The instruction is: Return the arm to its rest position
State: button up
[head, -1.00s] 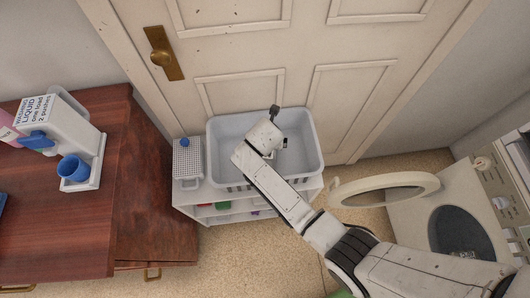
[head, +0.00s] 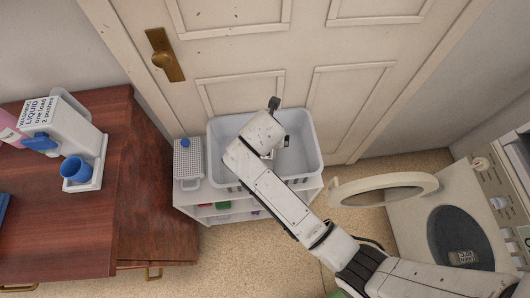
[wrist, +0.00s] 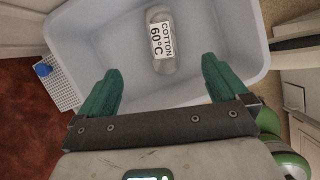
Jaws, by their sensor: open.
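My arm reaches from the lower right over the white basket, and my gripper shows in the wrist view (wrist: 158,85) with its two green fingers spread wide and nothing between them. The fingers point at the basket (wrist: 85,30), which stands on a small white shelf in the head view (head: 310,160). In the head view my arm covers most of the inside of the basket.
A wooden dresser (head: 60,235) at left carries a washing-liquid bottle (head: 60,125) and a blue cup (head: 75,168). A perforated white box (head: 187,162) stands beside the basket. The washer (head: 430,205) at right has its round door (head: 385,190) open. A door (head: 310,50) closes the back.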

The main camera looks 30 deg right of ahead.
jog(key=shift+s+a+r, duration=0.1)
jog(key=shift+s+r, duration=0.1)
jog(key=shift+r, duration=0.15)
dwell(0.3)
jog(key=s+d+r+m+g, duration=0.1)
jog(key=s+d+m, duration=0.2)
jog(key=s+m, duration=0.5)
jog(key=s+d+r+m+g+y, duration=0.1)
jog(key=s+d+m, duration=0.3)
jog(key=s+m, duration=0.4)
jog(key=s+d+r+m+g+y, duration=0.1)
jog(key=s+d+m, duration=0.2)
jog(key=s+m, duration=0.6)
jog(key=m, duration=0.5)
jog(key=shift+d+r+m, duration=0.15)
jog(key=shift+d+m, duration=0.15)
